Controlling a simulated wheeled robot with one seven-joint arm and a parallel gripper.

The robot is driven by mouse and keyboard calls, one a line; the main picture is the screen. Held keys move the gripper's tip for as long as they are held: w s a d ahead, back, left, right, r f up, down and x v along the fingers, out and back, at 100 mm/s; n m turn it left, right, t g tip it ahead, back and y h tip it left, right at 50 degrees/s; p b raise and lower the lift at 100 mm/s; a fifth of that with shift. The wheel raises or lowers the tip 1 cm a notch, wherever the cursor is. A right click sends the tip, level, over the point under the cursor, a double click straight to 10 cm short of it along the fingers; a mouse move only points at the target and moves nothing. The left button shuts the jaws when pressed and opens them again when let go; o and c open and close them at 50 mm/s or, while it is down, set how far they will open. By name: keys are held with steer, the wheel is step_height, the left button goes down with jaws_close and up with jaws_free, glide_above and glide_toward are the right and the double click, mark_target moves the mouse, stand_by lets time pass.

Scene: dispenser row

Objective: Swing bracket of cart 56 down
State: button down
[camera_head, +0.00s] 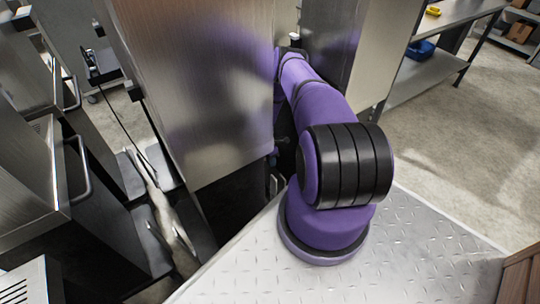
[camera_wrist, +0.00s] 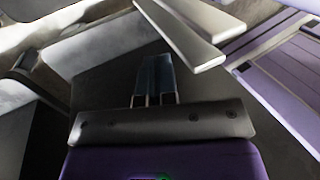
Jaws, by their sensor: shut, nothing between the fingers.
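No cart number is readable in either view, so I cannot tell which unit is cart 56. In the wrist view my gripper (camera_wrist: 154,68) is shut and empty, its two bluish fingers side by side. A pale flat bar (camera_wrist: 188,38) slants just beyond the fingertips, apart from them as far as I can see; I cannot tell whether it is the bracket. In the head view my purple arm reaches behind a large steel panel (camera_head: 205,85), which hides my gripper.
Steel units with bar handles (camera_head: 80,165) stand at the left, with a narrow floor gap between them and the panel. Open floor (camera_head: 455,130) lies at the right.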

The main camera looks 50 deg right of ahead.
steer(key=shift+s+a+f, duration=0.2)
steer(key=shift+s+f, duration=0.1)
steer(key=shift+s, duration=0.45)
steer(key=shift+s+a+f, duration=0.15)
steer(key=shift+s+f, duration=0.1)
steer(key=shift+s, duration=0.5)
steer(key=shift+s+a+f, duration=0.2)
steer(key=shift+s+f, duration=0.1)
steer(key=shift+s, duration=0.45)
